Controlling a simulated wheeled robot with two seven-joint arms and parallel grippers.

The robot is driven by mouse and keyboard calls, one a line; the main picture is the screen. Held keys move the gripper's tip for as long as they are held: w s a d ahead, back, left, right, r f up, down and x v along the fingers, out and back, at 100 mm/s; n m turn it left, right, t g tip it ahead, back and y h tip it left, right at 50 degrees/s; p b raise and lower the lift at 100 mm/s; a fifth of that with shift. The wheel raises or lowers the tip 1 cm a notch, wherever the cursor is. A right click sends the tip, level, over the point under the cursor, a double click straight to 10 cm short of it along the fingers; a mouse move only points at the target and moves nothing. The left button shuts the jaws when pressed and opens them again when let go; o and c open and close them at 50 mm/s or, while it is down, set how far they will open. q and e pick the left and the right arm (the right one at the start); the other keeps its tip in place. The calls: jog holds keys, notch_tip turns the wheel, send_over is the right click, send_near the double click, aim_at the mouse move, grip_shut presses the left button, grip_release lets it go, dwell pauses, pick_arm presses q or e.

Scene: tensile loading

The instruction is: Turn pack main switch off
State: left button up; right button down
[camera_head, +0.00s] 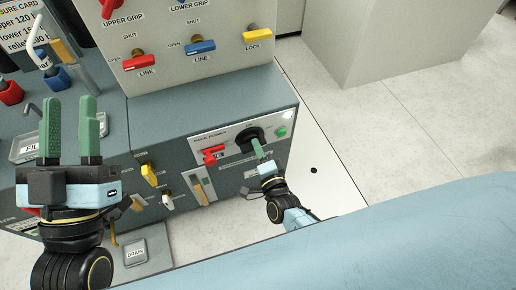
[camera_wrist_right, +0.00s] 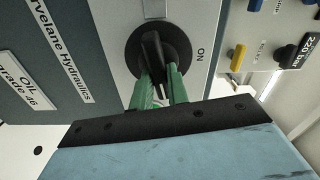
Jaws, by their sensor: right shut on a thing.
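The pack main switch (camera_head: 250,136) is a round black rotary knob on the white pack power panel (camera_head: 203,141) at the front of the grey cabinet. In the right wrist view its raised black handle (camera_wrist_right: 152,48) lies between the green fingers, with the word ON printed to the right of it. My right gripper (camera_head: 260,148) is shut on this handle; it also shows in the right wrist view (camera_wrist_right: 160,80). The fingers partly cover the knob. My left gripper (camera_head: 73,115) is open and empty, with its green fingers pointing up, apart from the switch.
Red and blue line levers (camera_head: 200,46) are above. A drain tray (camera_head: 135,251) lies below.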

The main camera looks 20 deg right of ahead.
pick_arm(q)
jog(key=shift+s+r+t, duration=0.2)
jog(key=shift+r+t, duration=0.05)
jog(key=shift+t, duration=0.15)
pick_arm(e)
jog(key=shift+f+m, duration=0.1)
jog(key=shift+m, duration=0.8)
pick_arm(q)
jog(key=shift+r, duration=0.2)
pick_arm(e)
jog(key=c, duration=1.4)
grip_release()
pick_arm(q)
jog(key=shift+f, duration=0.2)
pick_arm(e)
jog(key=shift+o, duration=0.2)
jog(key=shift+s, duration=0.1)
